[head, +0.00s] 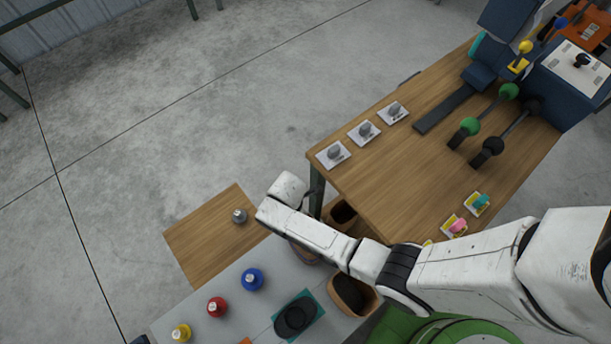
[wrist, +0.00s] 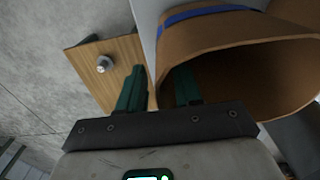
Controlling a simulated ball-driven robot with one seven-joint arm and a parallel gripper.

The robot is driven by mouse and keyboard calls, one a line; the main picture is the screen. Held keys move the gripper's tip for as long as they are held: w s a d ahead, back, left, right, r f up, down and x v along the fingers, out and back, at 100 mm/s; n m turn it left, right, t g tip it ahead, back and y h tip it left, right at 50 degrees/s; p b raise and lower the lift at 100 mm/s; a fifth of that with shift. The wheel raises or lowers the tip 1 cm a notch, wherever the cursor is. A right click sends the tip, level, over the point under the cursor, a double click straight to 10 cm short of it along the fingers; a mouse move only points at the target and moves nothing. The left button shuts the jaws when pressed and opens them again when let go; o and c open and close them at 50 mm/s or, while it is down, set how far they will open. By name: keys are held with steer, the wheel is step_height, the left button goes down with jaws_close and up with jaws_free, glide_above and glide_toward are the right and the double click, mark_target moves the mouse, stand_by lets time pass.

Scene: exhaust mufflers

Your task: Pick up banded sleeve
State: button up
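The banded sleeve (wrist: 165,42) is a brown, open-ended tube with a blue band, large in the upper right of the wrist view. Its dark mouth faces the camera. My gripper (wrist: 160,76) has its two green fingers apart, one on each side of the sleeve's near-left wall. The left finger is outside, and the right finger is across the mouth, seemingly inside. Whether either finger touches the wall cannot be told. In the head view my arm covers the gripper and most of what seems to be this sleeve (head: 303,252).
Brown containers (head: 342,212) (head: 355,297) stand close to my arm. A grey table (head: 205,268) holds blue (head: 252,279), red (head: 217,307) and yellow (head: 181,332) bottles. A small metal piece (head: 239,216) sits on a wooden board (head: 205,235). A wooden bench (head: 400,170) carries levers and switches.

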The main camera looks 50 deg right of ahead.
jaws_close()
steer(key=shift+r, duration=0.2)
stand_by(0.6)
